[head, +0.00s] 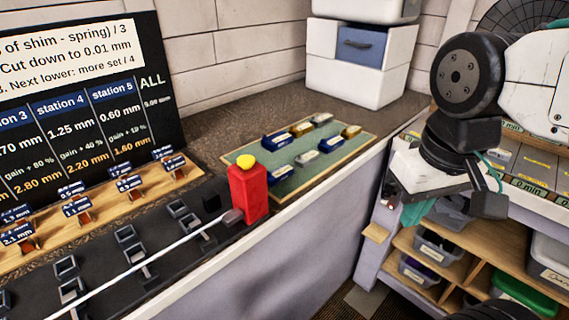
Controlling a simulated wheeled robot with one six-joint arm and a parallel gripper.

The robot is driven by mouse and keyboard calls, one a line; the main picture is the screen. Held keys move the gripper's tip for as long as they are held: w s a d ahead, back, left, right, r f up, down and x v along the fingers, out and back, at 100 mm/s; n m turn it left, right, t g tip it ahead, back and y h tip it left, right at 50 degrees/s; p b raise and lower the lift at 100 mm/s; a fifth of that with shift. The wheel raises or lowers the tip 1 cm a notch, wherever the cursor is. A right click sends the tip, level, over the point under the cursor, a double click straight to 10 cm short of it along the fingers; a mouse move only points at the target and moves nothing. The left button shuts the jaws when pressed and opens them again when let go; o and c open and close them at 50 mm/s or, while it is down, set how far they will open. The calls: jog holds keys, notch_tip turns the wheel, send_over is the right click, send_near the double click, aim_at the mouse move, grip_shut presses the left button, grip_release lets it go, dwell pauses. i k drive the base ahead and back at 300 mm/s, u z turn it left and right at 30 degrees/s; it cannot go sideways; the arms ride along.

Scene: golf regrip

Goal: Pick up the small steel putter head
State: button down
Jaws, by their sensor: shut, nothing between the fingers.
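Several putter heads lie on a green mat in a wood-edged tray (282,199) on the bench. Two look like plain steel: a pale grey head (307,158) near the middle and another grey head (321,119) at the back. I cannot tell for sure which is the small one. Blue heads (331,144) and gold heads (351,131) lie around them. My gripper (489,204) hangs at the right, well to the right of the tray and away from the bench. It is shut and empty.
A red block with a yellow top (248,193) stands at the tray's near left corner. A pale shaft (150,262) runs to it. White drawers (355,62) stand behind. Shelves with bins (440,248) are below my gripper. Labelled stands (75,207) line the left.

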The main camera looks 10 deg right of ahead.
aim_at(301, 161)
jog(key=u, duration=0.05)
jog(key=k, duration=0.45)
jog(key=z, duration=1.15)
jog(key=i, duration=0.9)
jog(key=u, duration=2.05)
